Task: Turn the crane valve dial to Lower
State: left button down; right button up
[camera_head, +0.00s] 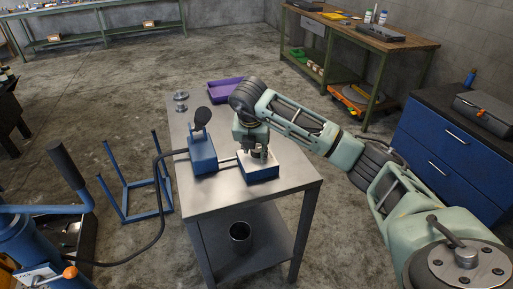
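My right gripper (260,154) points down over the white top of a small blue box (262,172) on the steel table. The fingers are at or just above that top; a dial there, if any, is hidden by them. I cannot tell whether they are open or shut, or touching. A short pipe joins this box to a second blue box (203,158) with an upright dark paddle-shaped part (202,115). A black hose runs from it to the blue crane-like machine (22,238) at lower left, which has an orange knob (70,272). My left gripper is not in view.
The steel table (215,200) also holds small metal parts (181,98) and a purple tray (225,90). A metal can (240,235) stands on its lower shelf. A blue frame (135,180) stands left, blue drawers (440,150) right, a workbench (360,35) behind.

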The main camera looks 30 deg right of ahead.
jog(key=shift+o, duration=0.9)
jog(key=shift+w+a, duration=0.2)
jog(key=shift+a, duration=0.05)
jog(key=shift+s+d+r, duration=0.15)
jog(key=v, duration=1.2)
